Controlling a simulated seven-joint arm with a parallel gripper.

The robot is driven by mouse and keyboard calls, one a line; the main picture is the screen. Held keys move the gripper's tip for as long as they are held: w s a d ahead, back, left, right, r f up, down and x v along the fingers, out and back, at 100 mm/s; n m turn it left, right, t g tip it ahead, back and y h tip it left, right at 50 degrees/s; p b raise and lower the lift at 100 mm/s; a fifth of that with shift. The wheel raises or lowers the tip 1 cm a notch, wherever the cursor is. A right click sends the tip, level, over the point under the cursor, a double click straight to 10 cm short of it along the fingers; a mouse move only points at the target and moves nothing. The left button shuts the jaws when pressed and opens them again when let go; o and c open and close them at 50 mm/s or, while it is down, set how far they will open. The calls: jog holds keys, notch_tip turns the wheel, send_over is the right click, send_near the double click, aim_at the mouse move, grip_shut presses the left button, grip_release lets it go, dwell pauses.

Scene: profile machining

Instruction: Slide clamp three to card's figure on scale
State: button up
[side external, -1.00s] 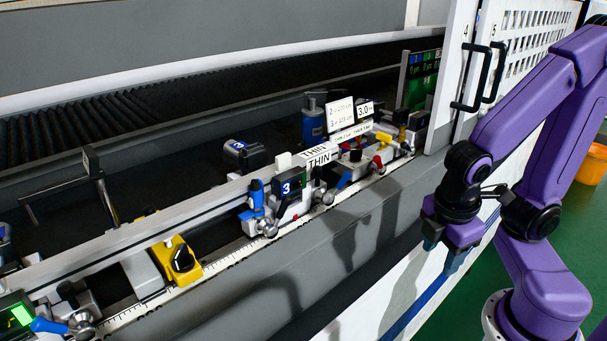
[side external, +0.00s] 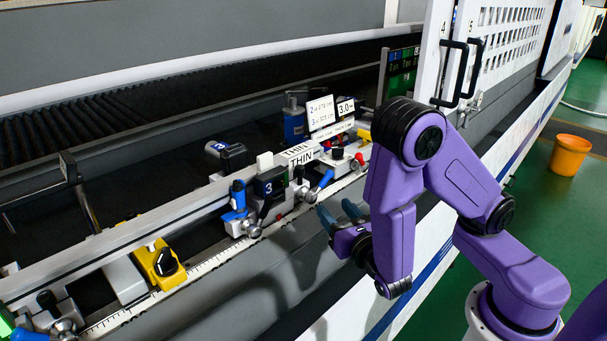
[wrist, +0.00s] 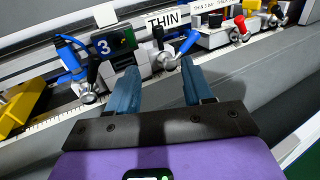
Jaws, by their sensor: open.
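Clamp three (side external: 270,187), a dark block marked 3 with a small display and blue-handled levers, sits on the rail above the white scale (side external: 205,268). It also shows in the wrist view (wrist: 104,47), ahead and left of my fingers. The card (side external: 320,112) stands behind it with lines for 2 and 3; the line for 3 seems to read 323 cm, but its small print is hard to read. My gripper (side external: 340,216) is open and empty, in front and right of the clamp. In the wrist view my blue fingers (wrist: 158,88) point toward the clamp's right-hand lever, apart from it.
A yellow block with a black knob (side external: 158,263) sits on the rail to the left. A THIN label (side external: 301,160), a 3.0 sign (side external: 346,107) and a red-knobbed fixture (side external: 358,159) are to the right. The grey front face below the scale is clear.

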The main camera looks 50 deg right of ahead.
aim_at(301, 172)
jog(key=x, duration=1.7)
jog(key=shift+w, duration=0.25)
grip_shut()
jog(key=shift+a, duration=0.2)
